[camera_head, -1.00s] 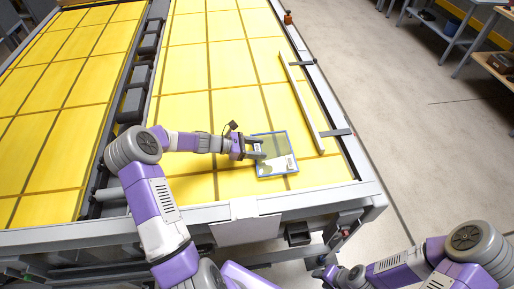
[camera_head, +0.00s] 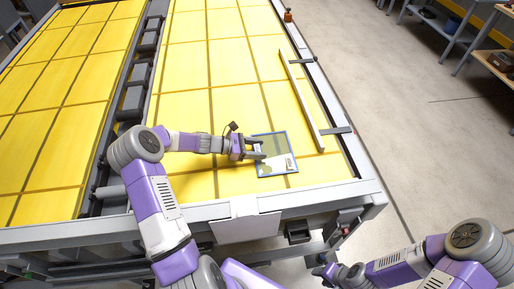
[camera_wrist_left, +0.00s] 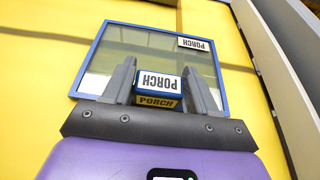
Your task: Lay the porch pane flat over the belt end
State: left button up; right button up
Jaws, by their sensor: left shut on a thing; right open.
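The porch pane (camera_head: 281,148) is a clear sheet with a blue frame. It lies level with the near end of the right yellow belt (camera_head: 180,110); I cannot tell whether it touches it. In the left wrist view the pane (camera_wrist_left: 130,48) carries a white PORCH label. My left gripper (camera_head: 259,149) reaches over the pane's left side. In the wrist view its fingers (camera_wrist_left: 160,85) are shut on a small blue block (camera_wrist_left: 158,83) labelled PORCH, which stands at the pane. My right gripper (camera_head: 328,270) is open, low in front of the frame, small and partly hidden.
A long pale bar (camera_head: 302,103) stands right of the pane, with dark brackets (camera_head: 335,131) by the rail. The metal frame edge (camera_head: 150,222) runs along the front. A small orange-brown object (camera_head: 288,16) stands on the far rail. The belt beyond the pane is clear.

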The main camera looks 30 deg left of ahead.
pick_arm(q)
jog(key=o, duration=1.5)
jog(key=v, duration=0.7)
jog(key=shift+s+a+r, duration=0.2)
